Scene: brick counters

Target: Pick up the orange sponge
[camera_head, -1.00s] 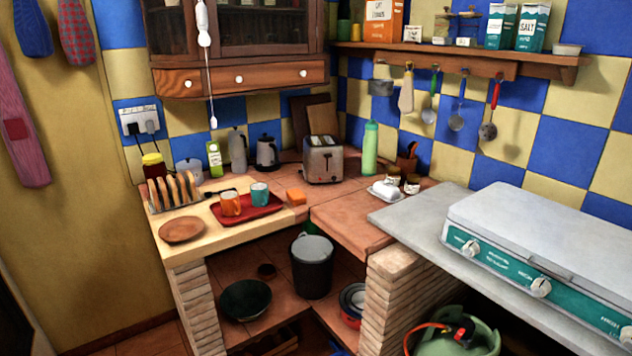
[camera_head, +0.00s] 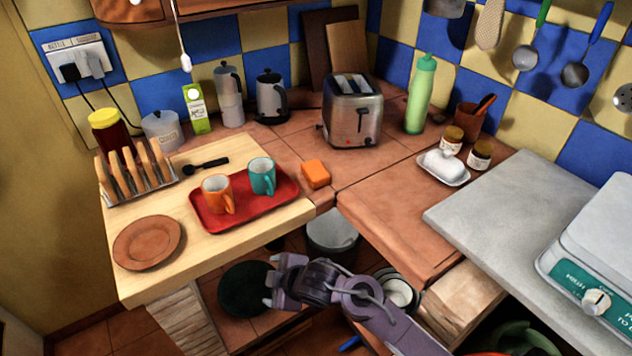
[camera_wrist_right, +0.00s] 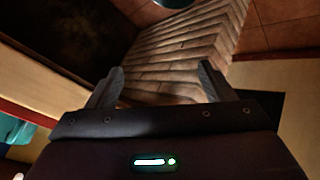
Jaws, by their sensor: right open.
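The orange sponge (camera_head: 315,174) is a small block lying on the tiled counter, just right of the red tray (camera_head: 205,222). My right gripper (camera_head: 268,283) is in front of and below the counter edge, lower and a little left of the sponge, pointing left in the head view. It touches nothing that I can see. In the right wrist view my right gripper (camera_wrist_right: 161,80) has its fingers apart with nothing between them, over a brick pillar (camera_wrist_right: 180,55); the sponge is not seen there. My left gripper is not in view.
The tray holds an orange mug (camera_head: 216,193) and a teal mug (camera_head: 262,176) left of the sponge. A toaster (camera_head: 352,112) stands behind it. A butter dish (camera_head: 445,167) and jars are to the right. The tiles right of the sponge are clear. A bucket (camera_head: 332,236) stands below.

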